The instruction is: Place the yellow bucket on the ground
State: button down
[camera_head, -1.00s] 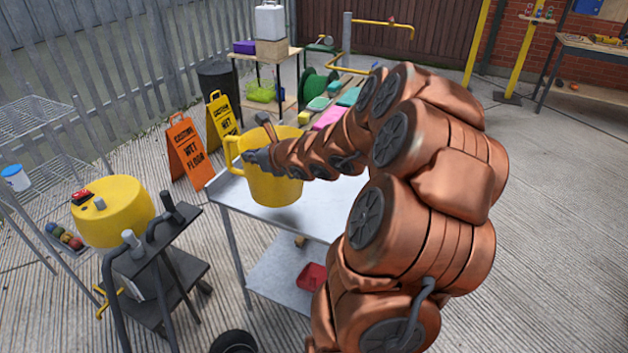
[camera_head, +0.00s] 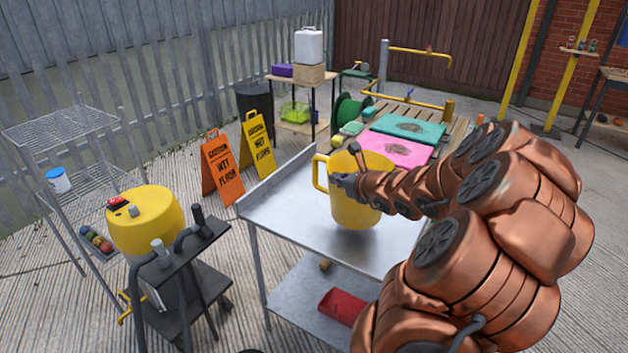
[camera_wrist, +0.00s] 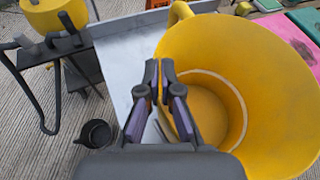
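The yellow bucket (camera_head: 358,205) has a side handle and is roughly upright over the metal table (camera_head: 275,212) in the head view. A slight shadow lies below it; I cannot tell for sure whether its base touches the tabletop. My gripper (camera_head: 345,180) is at its rim, near the handle. In the wrist view my gripper (camera_wrist: 160,72) has its fingers close together on the rim of the bucket (camera_wrist: 270,95), one inside and one outside. The bucket looks empty inside. The ground (camera_head: 60,315) is grey ribbed paving.
A black cart (camera_head: 180,270) with a yellow drum-like object (camera_head: 145,222) stands at left, by a wire shelf (camera_head: 75,125). Wet-floor signs (camera_head: 220,168) stand behind the table. A red tray (camera_head: 342,306) is on its lower shelf. Open paving shows at far lower left.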

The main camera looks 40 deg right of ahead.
jog(key=a+p+x, duration=0.2)
jog(key=p+x, duration=0.1)
jog(key=x, duration=0.9)
jog(key=shift+w, duration=0.5)
jog(key=shift+a+f, duration=0.15)
jog(key=shift+f, duration=0.05)
jog(key=c, duration=1.3)
grip_release()
jog(key=shift+r, duration=0.15)
jog(key=shift+b+v, duration=1.1)
jog(key=shift+v, duration=4.9)
